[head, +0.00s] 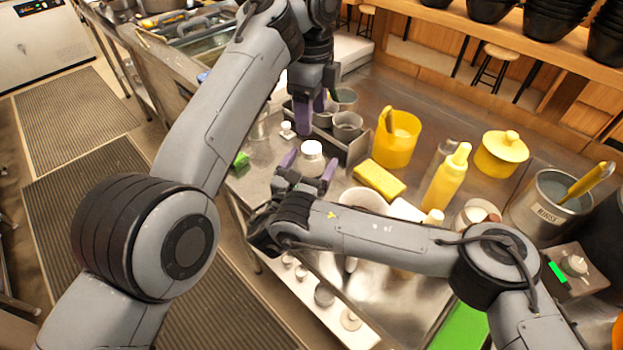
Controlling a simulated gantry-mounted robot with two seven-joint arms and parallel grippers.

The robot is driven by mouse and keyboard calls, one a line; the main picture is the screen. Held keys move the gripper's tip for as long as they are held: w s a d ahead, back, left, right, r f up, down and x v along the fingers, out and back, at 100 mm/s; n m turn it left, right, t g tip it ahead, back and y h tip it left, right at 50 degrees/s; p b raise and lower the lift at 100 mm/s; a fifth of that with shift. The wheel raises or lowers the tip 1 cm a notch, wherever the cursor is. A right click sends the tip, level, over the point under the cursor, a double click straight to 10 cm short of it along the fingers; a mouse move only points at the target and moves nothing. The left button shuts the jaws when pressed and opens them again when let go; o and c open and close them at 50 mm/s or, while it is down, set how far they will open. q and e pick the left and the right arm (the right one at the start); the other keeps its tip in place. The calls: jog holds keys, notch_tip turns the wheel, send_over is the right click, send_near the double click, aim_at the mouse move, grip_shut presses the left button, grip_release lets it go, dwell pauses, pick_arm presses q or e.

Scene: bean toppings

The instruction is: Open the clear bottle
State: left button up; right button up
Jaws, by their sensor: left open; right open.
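A small clear bottle with a white cap (312,148) stands on the metal counter near its left end. My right gripper (308,166) is open, with one purple finger on each side of the bottle; I cannot tell whether they touch it. My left gripper (312,112) is open and points down, above and behind the bottle's cap in the picture, apart from it. The lower part of the bottle is partly hidden by my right gripper.
Grey metal cups (347,125) stand in a holder behind the bottle. A yellow container (397,140), a yellow sponge (380,180), a yellow squeeze bottle (446,178) and a yellow lidded pot (501,154) stand to the right. A green block (241,160) lies left.

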aim_at(311, 147)
jog(key=shift+w+d, duration=0.2)
jog(key=shift+w, duration=0.3)
jog(key=shift+c, duration=0.3)
grip_shut()
pick_arm(q)
jog(key=shift+f, duration=4)
jog(key=shift+c, duration=0.4)
jog(key=c, duration=1)
jog(key=n, duration=0.3)
